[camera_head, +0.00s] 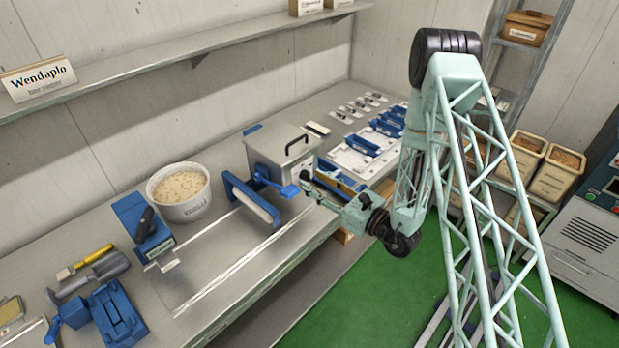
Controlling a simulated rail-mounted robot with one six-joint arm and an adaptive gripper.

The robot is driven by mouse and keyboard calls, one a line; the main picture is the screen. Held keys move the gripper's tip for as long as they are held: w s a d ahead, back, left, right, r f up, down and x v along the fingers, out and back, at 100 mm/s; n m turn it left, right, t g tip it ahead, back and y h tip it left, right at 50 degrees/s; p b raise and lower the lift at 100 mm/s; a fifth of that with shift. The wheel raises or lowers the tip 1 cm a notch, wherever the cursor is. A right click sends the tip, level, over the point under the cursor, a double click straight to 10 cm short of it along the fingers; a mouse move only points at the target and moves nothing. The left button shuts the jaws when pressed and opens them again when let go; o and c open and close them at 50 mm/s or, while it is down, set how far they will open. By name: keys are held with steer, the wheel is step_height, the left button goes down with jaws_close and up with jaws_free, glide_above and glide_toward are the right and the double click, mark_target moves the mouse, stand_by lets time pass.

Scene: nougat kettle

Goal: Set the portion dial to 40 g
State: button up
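My gripper (309,187) reaches in from the right at the front of a grey metal box machine (283,154) with a black top handle. Its fingertips are beside a blue part (287,190) that sticks out from the front of this machine. I cannot tell whether they touch it, or whether the fingers are open or shut. No portion dial with readable gram marks can be made out. The blue part may be a lever or knob; its setting is too small to read.
Left on the steel bench (215,265) are a white tub of nougat-like mass (184,207), a blue device with a black lever (142,226), a brush (84,262), a scoop (100,273) and blue parts (116,314). Blue-handled trays (362,146) lie behind my gripper. Green floor is open in front.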

mark_target(306, 176)
steer(key=shift+x, duration=1.25)
steer(key=shift+c, duration=0.4)
steer(key=c, duration=0.8)
